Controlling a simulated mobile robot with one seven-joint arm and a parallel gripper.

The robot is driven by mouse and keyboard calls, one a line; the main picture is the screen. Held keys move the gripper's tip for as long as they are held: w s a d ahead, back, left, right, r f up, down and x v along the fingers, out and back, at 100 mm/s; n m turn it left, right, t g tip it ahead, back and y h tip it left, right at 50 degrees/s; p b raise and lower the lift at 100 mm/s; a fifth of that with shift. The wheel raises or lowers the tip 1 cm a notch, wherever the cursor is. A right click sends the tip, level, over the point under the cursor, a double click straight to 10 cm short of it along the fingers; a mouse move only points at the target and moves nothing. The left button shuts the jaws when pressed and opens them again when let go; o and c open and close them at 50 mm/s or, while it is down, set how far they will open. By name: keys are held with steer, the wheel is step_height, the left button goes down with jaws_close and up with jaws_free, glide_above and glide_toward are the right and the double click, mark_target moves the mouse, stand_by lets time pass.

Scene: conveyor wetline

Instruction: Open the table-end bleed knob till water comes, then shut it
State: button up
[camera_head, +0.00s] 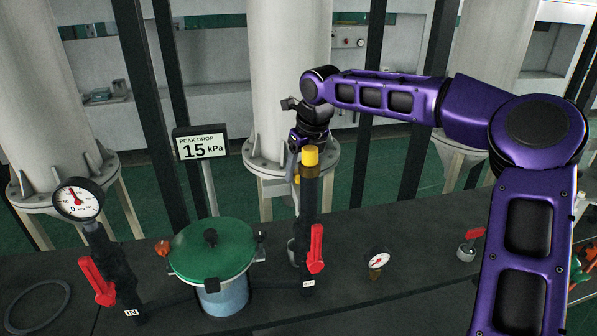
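A black upright pipe (309,225) stands on the dark table, with a yellow cap (310,156) on top and a red lever handle (316,249) on its right side. My gripper (294,172) hangs at the top end of this pipe, just left of and behind the yellow cap. The pipe and cap partly hide its fingers, so I cannot tell whether they are open or touching anything. A small metal cup (292,252) shows behind the pipe's foot. No bleed knob can be made out for certain, and no running water is visible.
A green-lidded vessel (212,250) stands left of the pipe. A display (200,144) reads "PEAK DROP 15 kPa". Left are a pipe marked IN with a red lever (97,282) and a gauge (78,199). A small gauge (377,260) and red-topped fitting (467,245) stand right.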

steer(key=shift+r, duration=0.1)
steer(key=shift+r, duration=2.95)
steer(key=shift+w, duration=0.1)
